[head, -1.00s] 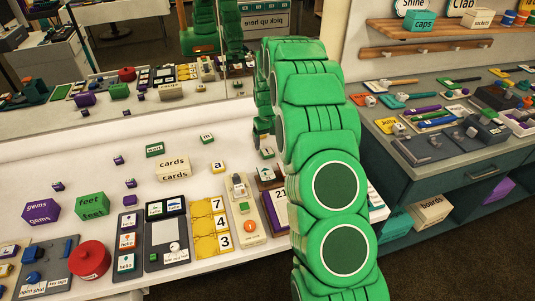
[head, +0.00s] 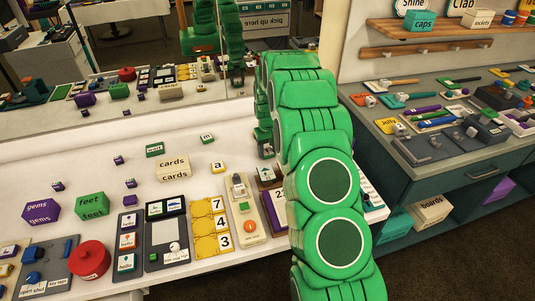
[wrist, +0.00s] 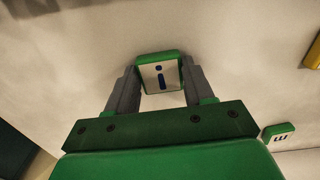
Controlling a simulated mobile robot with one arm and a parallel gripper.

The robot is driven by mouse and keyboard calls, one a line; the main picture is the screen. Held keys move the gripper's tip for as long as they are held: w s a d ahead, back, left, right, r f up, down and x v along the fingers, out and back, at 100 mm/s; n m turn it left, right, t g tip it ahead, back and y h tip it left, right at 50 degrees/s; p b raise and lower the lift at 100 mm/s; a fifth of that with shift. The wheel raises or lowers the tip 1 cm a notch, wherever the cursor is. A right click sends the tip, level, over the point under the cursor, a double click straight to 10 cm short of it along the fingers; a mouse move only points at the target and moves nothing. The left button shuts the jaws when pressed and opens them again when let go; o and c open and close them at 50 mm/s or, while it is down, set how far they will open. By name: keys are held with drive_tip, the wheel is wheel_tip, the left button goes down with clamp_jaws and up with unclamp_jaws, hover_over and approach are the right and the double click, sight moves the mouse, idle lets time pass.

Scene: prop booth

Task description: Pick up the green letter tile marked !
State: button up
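The green letter tile (wrist: 160,74) has a white face with a dark blue dot and bar, a "!" seen upside down in the wrist view. It lies on the white counter. In the head view my gripper (head: 265,146) is low at the counter, partly hidden behind my green arm, and mostly covers the tile.
A green "m" tile (head: 207,138) lies to the left in the head view; it also shows at lower right in the wrist view (wrist: 279,132). A yellow "a" tile (head: 218,167) and a brown block with an arrow card (head: 266,174) stand nearby. A mirror-like panel backs the counter.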

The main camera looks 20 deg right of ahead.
sight(268, 152)
drive_tip(key=c, duration=0.5)
drive_tip(key=shift+r, duration=0.45)
wheel_tip(268, 152, up, 2)
drive_tip(key=shift+r, duration=0.2)
drive_tip(key=shift+s+a+r, duration=0.3)
drive_tip(key=shift+s+r, duration=1.3)
drive_tip(key=shift+s, duration=0.7)
drive_tip(key=shift+s+a+r, duration=0.25)
drive_tip(key=shift+s+r, duration=1.4)
drive_tip(key=shift+s, duration=0.7)
drive_tip(key=shift+s+a+r, duration=0.3)
drive_tip(key=shift+s+r, duration=1.3)
drive_tip(key=shift+s, duration=0.7)
